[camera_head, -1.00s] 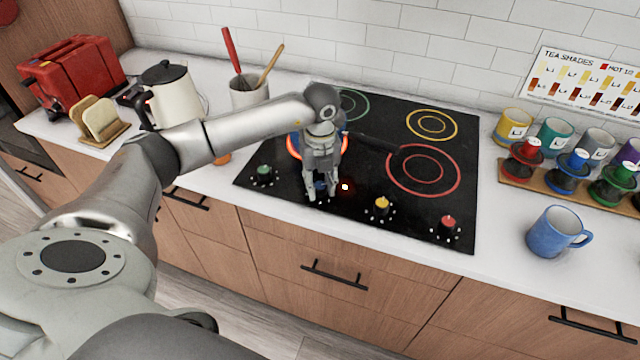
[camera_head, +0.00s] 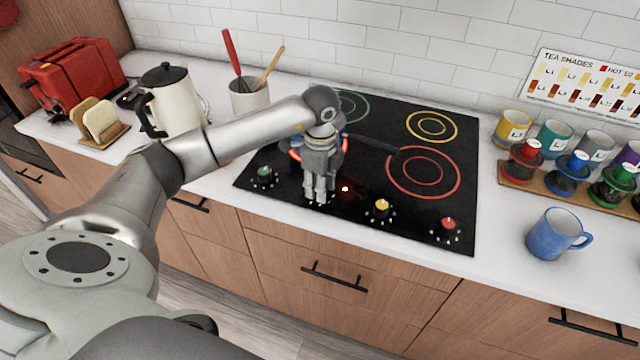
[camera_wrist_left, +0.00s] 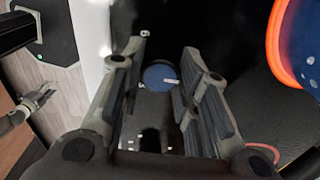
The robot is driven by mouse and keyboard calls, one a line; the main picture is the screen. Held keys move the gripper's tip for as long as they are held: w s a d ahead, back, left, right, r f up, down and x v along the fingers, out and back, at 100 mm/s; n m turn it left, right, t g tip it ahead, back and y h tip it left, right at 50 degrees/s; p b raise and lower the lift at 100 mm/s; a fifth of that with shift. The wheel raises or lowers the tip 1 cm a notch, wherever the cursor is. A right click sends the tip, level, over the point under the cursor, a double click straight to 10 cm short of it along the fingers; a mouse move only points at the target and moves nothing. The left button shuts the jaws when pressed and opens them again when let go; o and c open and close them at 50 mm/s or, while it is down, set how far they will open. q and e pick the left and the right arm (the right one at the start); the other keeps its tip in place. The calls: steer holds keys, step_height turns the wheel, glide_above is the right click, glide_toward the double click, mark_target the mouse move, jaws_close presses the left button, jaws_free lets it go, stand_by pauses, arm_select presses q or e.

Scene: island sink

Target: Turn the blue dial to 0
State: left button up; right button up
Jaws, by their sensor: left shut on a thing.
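The blue dial (camera_wrist_left: 160,77) shows as a round blue cap with a pale mark at its right edge in the left wrist view. My left gripper (camera_wrist_left: 165,75) is shut on it, one finger on each side. In the head view my left gripper (camera_head: 319,196) points down at the cooktop's front edge, and its fingers hide the dial. The scale around the dial is mostly hidden; a few white marks show. A grey gripper-like part, seemingly my right gripper (camera_wrist_left: 38,98), shows small at the left of the wrist view; its jaw state is unclear.
The black cooktop (camera_head: 380,140) also has a green dial (camera_head: 264,172), a yellow dial (camera_head: 382,204) and a red dial (camera_head: 448,222). The burner behind my gripper (camera_head: 295,148) glows orange. A red light (camera_head: 345,188) shines right of my gripper. A blue mug (camera_head: 555,232) stands right.

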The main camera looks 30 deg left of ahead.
arm_select(q)
steer(key=shift+w+n, duration=0.1)
steer(key=shift+n, duration=0.6)
steer(key=o, duration=1)
step_height(320, 180, up, 12)
steer(key=shift+r, duration=0.1)
stand_by(0.3)
